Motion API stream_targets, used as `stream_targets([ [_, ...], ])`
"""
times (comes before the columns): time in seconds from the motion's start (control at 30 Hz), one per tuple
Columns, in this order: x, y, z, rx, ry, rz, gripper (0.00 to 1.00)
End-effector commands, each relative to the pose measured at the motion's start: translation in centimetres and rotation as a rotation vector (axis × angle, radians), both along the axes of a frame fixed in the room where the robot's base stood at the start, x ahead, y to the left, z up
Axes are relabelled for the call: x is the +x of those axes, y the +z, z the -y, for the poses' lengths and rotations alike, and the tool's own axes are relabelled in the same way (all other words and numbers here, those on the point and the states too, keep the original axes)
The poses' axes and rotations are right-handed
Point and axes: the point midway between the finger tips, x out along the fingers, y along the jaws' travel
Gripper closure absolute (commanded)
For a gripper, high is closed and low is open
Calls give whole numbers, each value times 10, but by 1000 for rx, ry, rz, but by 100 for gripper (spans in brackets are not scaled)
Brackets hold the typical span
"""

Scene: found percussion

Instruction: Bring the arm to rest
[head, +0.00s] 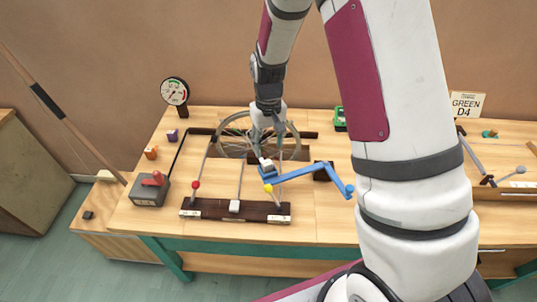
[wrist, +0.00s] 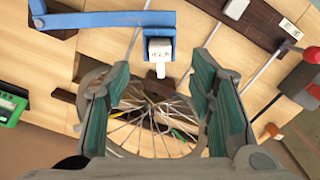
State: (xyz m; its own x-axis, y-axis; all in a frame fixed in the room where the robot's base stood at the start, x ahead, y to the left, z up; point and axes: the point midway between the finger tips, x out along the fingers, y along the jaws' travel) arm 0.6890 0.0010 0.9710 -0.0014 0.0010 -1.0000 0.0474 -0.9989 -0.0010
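My gripper (head: 267,146) hangs above the middle of the workbench (head: 330,225), pointing down, over the near side of a spoked wheel (head: 222,142). In the wrist view my gripper (wrist: 160,72) has its two green-lined fingers wide apart with nothing held between them. The wheel (wrist: 150,130) shows below and between the fingers. A white labelled block (wrist: 160,48) with a short peg sits on a blue crank arm (wrist: 105,19), just beyond the fingertips. I cannot tell whether anything touches the fingers. My arm (head: 405,130) is raised and bent over the bench, not folded in.
A dark base (head: 222,208) carries rods with red, white and yellow knobs. A grey box with a red lever (head: 150,188) stands left, a gauge (head: 174,92) behind. A green box (head: 340,119) and a GREEN D4 sign (head: 467,104) stand at the back.

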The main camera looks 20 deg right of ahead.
Motion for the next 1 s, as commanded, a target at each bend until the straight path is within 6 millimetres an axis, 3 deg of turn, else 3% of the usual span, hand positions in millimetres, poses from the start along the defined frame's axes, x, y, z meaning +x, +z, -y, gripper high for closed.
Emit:
stream_targets([
  [0.2, 0, 15, 0, 0, 1, -1, 50],
  [0.67, -1, 19, 0, 0, 0, 3, 50],
  [0.77, -3, 35, -1, 3, -1, 19, 50],
  [1.0, -27, 110, -2, 16, -11, 101, 50],
])
